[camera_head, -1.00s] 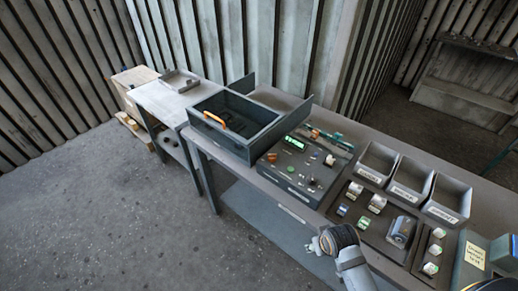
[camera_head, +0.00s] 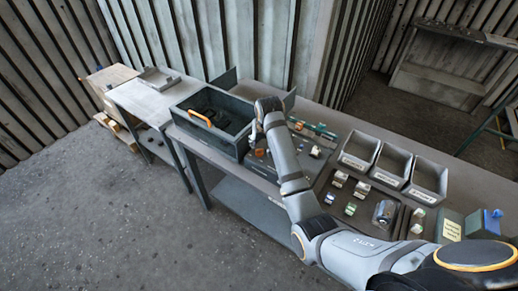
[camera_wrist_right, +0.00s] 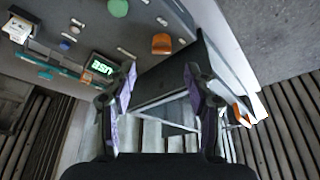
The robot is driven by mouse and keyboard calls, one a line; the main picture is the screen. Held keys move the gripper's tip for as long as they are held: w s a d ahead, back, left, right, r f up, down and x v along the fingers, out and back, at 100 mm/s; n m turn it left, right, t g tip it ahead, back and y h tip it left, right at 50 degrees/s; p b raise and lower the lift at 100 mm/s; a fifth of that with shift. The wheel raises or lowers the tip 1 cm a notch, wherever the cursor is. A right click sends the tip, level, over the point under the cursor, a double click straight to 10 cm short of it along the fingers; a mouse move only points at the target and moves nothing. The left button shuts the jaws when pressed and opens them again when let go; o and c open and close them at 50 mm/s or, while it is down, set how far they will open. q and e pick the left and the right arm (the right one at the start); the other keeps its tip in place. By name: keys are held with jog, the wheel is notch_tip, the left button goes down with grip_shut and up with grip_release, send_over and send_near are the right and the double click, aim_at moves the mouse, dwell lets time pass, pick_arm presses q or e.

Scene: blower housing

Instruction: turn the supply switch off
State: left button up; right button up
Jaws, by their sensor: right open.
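The control panel (camera_head: 309,164) lies on the bench, partly hidden behind my right arm in the head view. In the right wrist view the panel (camera_wrist_right: 85,22) carries a lit green display (camera_wrist_right: 103,68), an orange knob (camera_wrist_right: 161,44), a green knob (camera_wrist_right: 118,8) and a white block-shaped part (camera_wrist_right: 20,27). I cannot tell which of these is the supply switch; no label is readable. My right gripper (camera_wrist_right: 160,74) is open and empty, above the panel's edge beside the open box. In the head view the right gripper (camera_head: 258,123) is small and partly hidden. My left gripper is not in view.
An open grey box (camera_head: 183,118) with an orange handle (camera_head: 200,118) stands left of the panel. Three grey bins (camera_head: 427,197) stand at the right back, with small parts in front. A yellow note (camera_head: 452,230) is at far right. The floor in front is clear.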

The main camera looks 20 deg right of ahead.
aim_at(260, 150)
jog(key=x, duration=0.3)
jog(key=p+x, duration=0.1)
jog(key=x, duration=0.1)
jog(key=w+p+x, duration=0.1)
jog(key=x, duration=0.2)
jog(key=shift+a+f, duration=0.1)
jog(key=shift+f, duration=0.05)
jog(key=shift+w+f, duration=0.2)
jog(key=shift+f, duration=0.3)
grip_shut()
